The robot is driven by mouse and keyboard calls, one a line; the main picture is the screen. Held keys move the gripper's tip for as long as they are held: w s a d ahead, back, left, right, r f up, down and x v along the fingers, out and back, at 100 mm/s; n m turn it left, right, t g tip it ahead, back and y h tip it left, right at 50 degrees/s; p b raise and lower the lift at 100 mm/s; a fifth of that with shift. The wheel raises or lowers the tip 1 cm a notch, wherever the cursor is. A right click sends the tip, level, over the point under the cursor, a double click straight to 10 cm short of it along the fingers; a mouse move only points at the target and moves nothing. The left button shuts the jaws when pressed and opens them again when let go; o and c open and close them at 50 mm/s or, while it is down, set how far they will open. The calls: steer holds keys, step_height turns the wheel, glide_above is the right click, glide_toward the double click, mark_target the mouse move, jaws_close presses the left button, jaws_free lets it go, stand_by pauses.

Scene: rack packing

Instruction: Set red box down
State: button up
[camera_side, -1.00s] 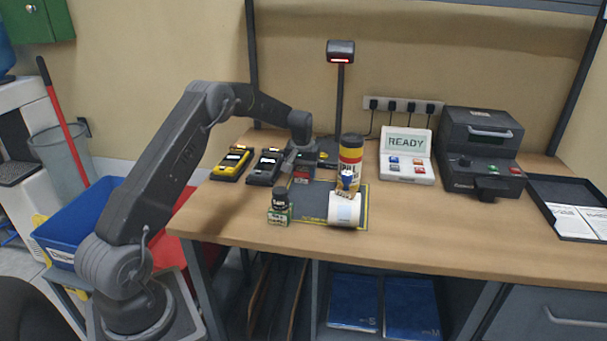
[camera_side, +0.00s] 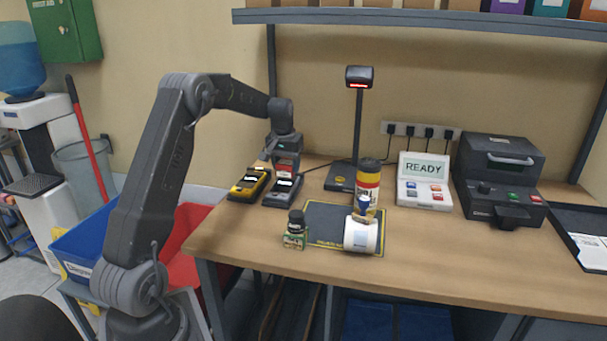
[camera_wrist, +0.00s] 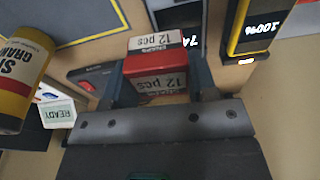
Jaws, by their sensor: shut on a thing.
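The red box (camera_wrist: 155,76), with white labels reading "12 pcs", is between the two fingers of my gripper (camera_wrist: 160,86) in the wrist view. My gripper (camera_side: 286,161) is shut on it. In the side view the red box (camera_side: 288,170) shows small below the gripper, just over or behind the black handheld device (camera_side: 283,189). I cannot tell whether the box touches anything beneath it. The dark mat (camera_side: 322,219) with a yellow edge lies to the right and nearer the camera.
A yellow handheld device (camera_side: 249,184) lies left of the black one. A canister (camera_side: 368,181) and the scanner stand (camera_side: 358,125) are to the right. The table's front is clear.

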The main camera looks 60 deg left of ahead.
steer(key=s+a, duration=0.1)
steer(key=s, duration=0.5)
glide_above(231, 225)
steer(key=f, duration=0.5)
steer(key=shift+s+d+f+n, duration=0.15)
steer(key=shift+s+d+n, duration=0.05)
steer(key=shift+s+n, duration=0.1)
steer(key=shift+w+f, duration=0.1)
steer(key=shift+f, duration=2.15)
steer(key=shift+f, duration=0.1)
steer(key=o, duration=1)
steer(key=shift+c, duration=0.2)
